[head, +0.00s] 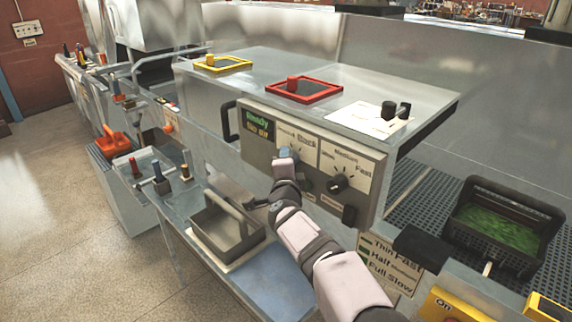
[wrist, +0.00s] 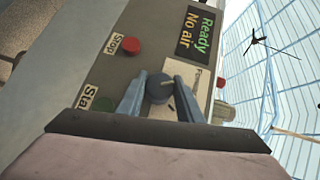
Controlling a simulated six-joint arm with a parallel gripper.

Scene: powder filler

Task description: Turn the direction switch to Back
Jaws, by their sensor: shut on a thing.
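The direction switch (wrist: 159,90) is a round dark blue-grey knob on the control panel (head: 368,158), with a pale pointer mark aimed up and right in the wrist view. My gripper (wrist: 157,84) is shut on it, one blue-grey finger on each side. In the head view my gripper (head: 287,163) covers most of the switch. The "Back" label (head: 307,142) shows above it, with a smaller word to its left that is hard to read. In the wrist view a white label (wrist: 198,80) starting with "F" lies beside the knob, partly hidden by a finger.
A black speed knob (head: 340,183) sits close right of my gripper. The panel has a Ready/No air display (wrist: 198,32), a red Stop button (wrist: 131,46) and a green Start button (wrist: 104,104). A metal tray (head: 226,235) stands below; a black crate (head: 505,222) is at right.

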